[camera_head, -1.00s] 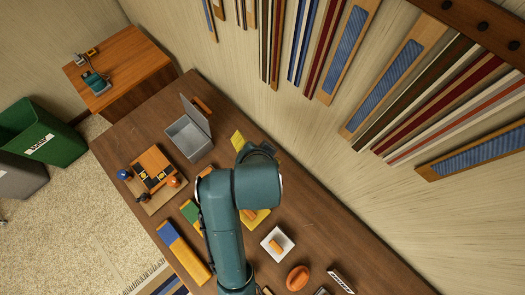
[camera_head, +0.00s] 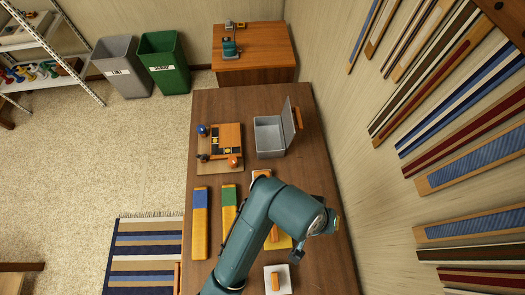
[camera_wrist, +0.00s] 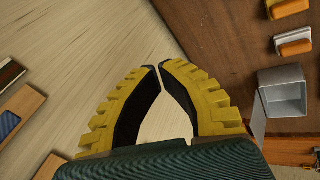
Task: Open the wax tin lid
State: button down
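The wax tin (camera_head: 268,150) is a grey open box on the brown table. Its thin grey lid (camera_head: 289,125) stands up, tilted slightly outward, on the tin's right side. An orange handle (camera_head: 298,118) is on the lid's outer face. The tin (camera_wrist: 283,92) and the raised lid (camera_wrist: 259,118) also show in the wrist view, at the right. My gripper (camera_wrist: 159,68) has yellow ribbed fingers with dark pads. Its tips nearly meet, with nothing between them. It is apart from the tin, over the wall side of the table; in the head view my arm mostly hides it.
A wooden board with orange and dark blocks (camera_head: 222,138) lies left of the tin. Blue-ended (camera_head: 200,222) and green-ended bars lie nearer. A white tray (camera_head: 286,275) is at the near edge. The wall (camera_head: 365,150) with hanging strips closes the right side.

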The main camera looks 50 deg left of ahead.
jog(key=s+a+f+n+t+h+b, duration=0.1)
jog(key=s+a+f+n+b, duration=0.4)
jog(key=f, duration=0.4)
jog(key=s+a+f+n+t+h+b, duration=0.2)
jog(key=s+a+f+n+b, duration=0.2)
jog(key=s+f+n+b, duration=0.3)
jog(key=s+a+f+n+t+h+b, duration=0.1)
jog(key=s+a+f+n+b, duration=0.4)
jog(key=f, duration=0.8)
jog(key=shift+s+a+n+t+b, duration=0.2)
jog(key=shift+s+n+b, duration=0.35)
jog(key=shift+n+b, duration=0.5)
jog(key=shift+s+a+n+t+b, duration=0.1)
jog(key=shift+s+n+t+b, duration=0.35)
jog(key=shift+n+b, duration=0.6)
jog(key=shift+s+a+n, duration=0.25)
jog(key=shift+a+n, duration=0.05)
jog(key=shift+n, duration=0.1)
jog(key=b+x, duration=0.2)
jog(key=x, duration=0.7)
jog(key=shift+w+d+f, duration=0.15)
jog(key=shift+w, duration=0.2)
jog(key=shift+r+p, duration=0.5)
jog(key=shift+p, duration=0.2)
jog(key=shift+g+p, duration=0.35)
jog(key=shift+p, duration=0.05)
